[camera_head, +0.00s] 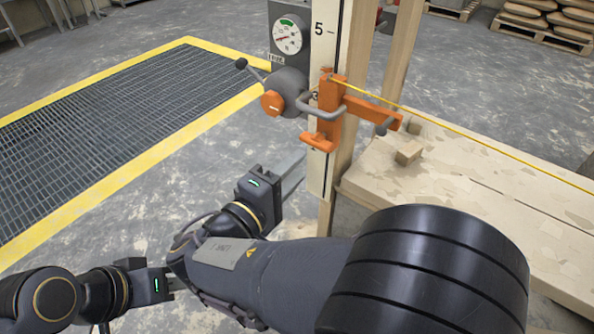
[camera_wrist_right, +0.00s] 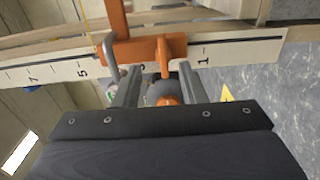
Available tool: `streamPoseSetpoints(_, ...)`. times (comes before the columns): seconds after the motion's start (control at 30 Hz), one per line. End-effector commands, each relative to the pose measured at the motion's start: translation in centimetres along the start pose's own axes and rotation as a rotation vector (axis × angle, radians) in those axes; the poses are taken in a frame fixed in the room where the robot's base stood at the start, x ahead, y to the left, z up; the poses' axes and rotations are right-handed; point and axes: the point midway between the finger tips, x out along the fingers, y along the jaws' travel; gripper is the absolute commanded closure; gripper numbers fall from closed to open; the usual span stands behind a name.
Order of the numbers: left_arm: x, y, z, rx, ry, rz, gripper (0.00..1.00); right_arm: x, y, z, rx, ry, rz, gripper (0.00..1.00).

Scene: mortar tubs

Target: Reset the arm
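My right arm reaches across the head view from the lower right, and its gripper (camera_head: 291,173) is beside the lower part of an upright numbered board (camera_head: 319,176). In the right wrist view, the gripper's two fingers (camera_wrist_right: 160,85) are apart with nothing held between them. An orange clamp (camera_head: 330,113) with a grey handle sits on the board above the gripper; it also shows beyond the fingertips in the wrist view (camera_wrist_right: 145,50). My left gripper (camera_head: 163,284) is at the lower left, its fingers mostly hidden by my right arm.
A gauge (camera_head: 287,36) and a grey fitting with an orange knob (camera_head: 272,103) are beside the board. A yellow-edged floor grate (camera_head: 110,120) is at left.

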Motion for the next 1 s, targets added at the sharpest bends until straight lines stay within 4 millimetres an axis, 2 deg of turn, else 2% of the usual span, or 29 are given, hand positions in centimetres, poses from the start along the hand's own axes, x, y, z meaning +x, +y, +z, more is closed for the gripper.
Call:
streamPoseSetpoints(0.43,0.0,0.0,0.0,0.000,0.000,0.000,0.64,0.1,0.0,0.0,-0.001,-0.002,-0.002,0.63)
streamPoseSetpoints(0.57,0.0,0.0,0.0,0.000,0.000,0.000,0.64,1.6,-0.6,1.4,-0.007,-0.046,-0.070,0.63)
streamPoseSetpoints(0.67,0.0,0.0,0.0,0.000,0.000,0.000,0.64,4.5,-2.1,4.9,-0.013,-0.143,-0.238,0.63)
streamPoseSetpoints(0.73,0.0,0.0,0.0,0.000,0.000,0.000,0.64,6.8,-3.9,8.7,-0.001,-0.236,-0.423,0.63)
streamPoseSetpoints(0.8,0.0,0.0,0.0,0.000,0.000,0.000,0.64,8.1,-6.0,13.1,0.034,-0.327,-0.637,0.63)
streamPoseSetpoints(0.9,0.0,0.0,0.0,0.000,0.000,0.000,0.64,8.0,-8.5,18.5,0.133,-0.420,-0.922,0.63)
streamPoseSetpoints(1.0,0.0,0.0,0.0,0.000,0.000,0.000,0.64,6.4,-10.1,22.5,0.288,-0.471,-1.164,0.63)
